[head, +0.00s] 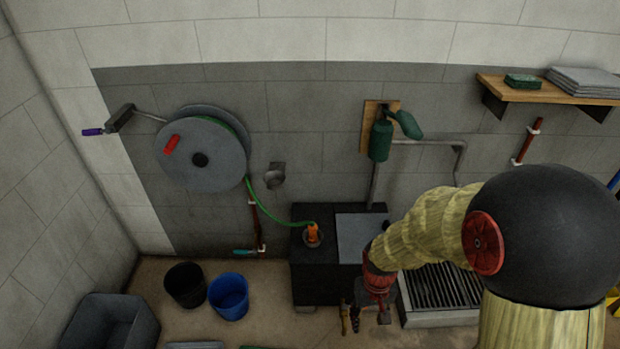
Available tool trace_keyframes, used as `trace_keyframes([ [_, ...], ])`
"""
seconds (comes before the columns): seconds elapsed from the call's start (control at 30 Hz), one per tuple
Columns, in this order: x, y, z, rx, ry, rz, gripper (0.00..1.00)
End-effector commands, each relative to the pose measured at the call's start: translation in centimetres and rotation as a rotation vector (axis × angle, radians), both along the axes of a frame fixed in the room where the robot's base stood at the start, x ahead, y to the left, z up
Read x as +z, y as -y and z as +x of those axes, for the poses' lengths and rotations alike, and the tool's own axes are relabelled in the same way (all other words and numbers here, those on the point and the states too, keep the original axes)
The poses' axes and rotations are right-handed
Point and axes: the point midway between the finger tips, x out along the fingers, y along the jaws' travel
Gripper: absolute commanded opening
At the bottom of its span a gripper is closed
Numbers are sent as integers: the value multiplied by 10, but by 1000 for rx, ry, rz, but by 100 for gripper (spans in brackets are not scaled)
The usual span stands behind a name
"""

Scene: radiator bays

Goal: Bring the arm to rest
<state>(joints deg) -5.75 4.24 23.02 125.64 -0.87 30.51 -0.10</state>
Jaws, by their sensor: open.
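My arm (422,228) reaches in from the right side of the head view, in yellowish sleeves with a large black rounded joint and a red cap. It bends downward at its end. My gripper (366,318) hangs low in front of the black cabinet and beside the floor grate, fingers pointing down. Its fingers are apart, and I see nothing between them. The fingertips are small and partly dark in this view.
A black bucket (184,287), a blue bucket (229,296) and a grey tub (112,325) stand left. A grate (445,287) lies right. A wooden shelf (545,92) juts out above.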

Motion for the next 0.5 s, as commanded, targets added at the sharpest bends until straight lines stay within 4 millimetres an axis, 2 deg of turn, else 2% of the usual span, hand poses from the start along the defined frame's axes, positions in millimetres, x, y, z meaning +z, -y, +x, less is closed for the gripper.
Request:
trace_keyframes([
  [0.03,29,3,-7,-9,7,1,42],
  [0.2,105,11,-42,-33,19,3,42],
  [0.4,180,19,-76,-59,112,14,42],
  [0.5,213,23,-86,-71,199,22,42],
])
